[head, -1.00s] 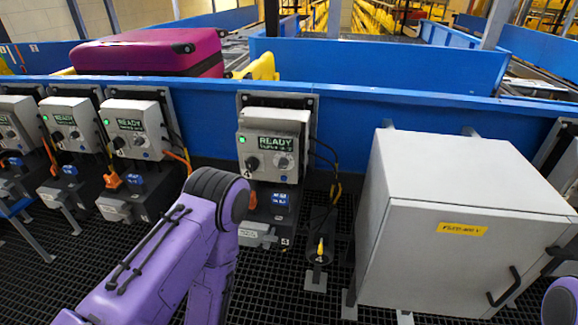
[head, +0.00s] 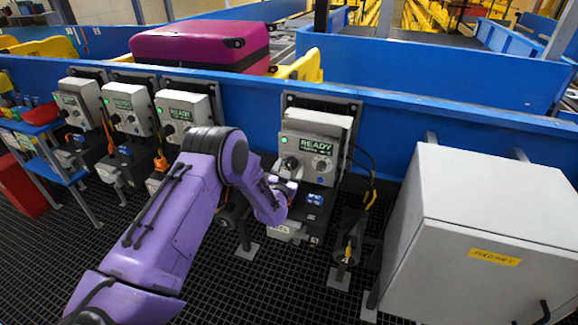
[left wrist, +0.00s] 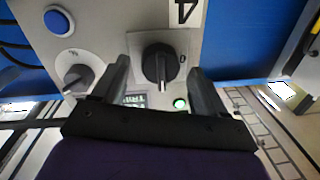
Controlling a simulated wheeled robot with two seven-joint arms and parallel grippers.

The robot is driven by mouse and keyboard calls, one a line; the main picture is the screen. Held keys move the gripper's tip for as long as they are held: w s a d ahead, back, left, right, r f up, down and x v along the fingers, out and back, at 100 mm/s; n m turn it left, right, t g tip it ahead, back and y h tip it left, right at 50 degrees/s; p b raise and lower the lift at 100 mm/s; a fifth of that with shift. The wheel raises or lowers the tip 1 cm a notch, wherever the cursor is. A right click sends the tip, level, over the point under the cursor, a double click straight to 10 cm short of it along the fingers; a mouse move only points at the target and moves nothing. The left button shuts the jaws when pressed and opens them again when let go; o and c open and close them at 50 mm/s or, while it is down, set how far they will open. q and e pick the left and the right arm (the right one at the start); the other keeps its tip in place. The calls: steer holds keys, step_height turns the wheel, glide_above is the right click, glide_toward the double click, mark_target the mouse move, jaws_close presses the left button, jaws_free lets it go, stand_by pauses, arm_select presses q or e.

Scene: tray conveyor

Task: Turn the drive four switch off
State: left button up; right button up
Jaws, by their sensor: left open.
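The drive four control box (head: 316,147) is grey, with a READY display and a lit green lamp. Its black rotary switch (head: 291,163) is at the left of its face, with a grey knob (head: 320,166) to the right. My left gripper (head: 284,184) is just below and in front of the switch. In the left wrist view, the black switch (left wrist: 160,64) shows between the two open fingers (left wrist: 158,72), with a gap on each side. A "4" label, the green lamp (left wrist: 180,103) and a blue button (left wrist: 58,20) are nearby. My right gripper is out of view.
Several similar drive boxes (head: 183,108) line the blue conveyor wall to the left. A large grey cabinet (head: 500,205) stands close on the right. Cables (head: 371,185) hang beside the drive four box. A magenta suitcase (head: 200,45) lies on the conveyor behind.

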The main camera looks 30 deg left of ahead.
arm_select(q)
steer(key=shift+w+a, duration=0.15)
steer(key=shift+w, duration=0.35)
steer(key=c, duration=1.1)
steer(key=shift+o, duration=0.2)
steer(key=shift+a, duration=0.1)
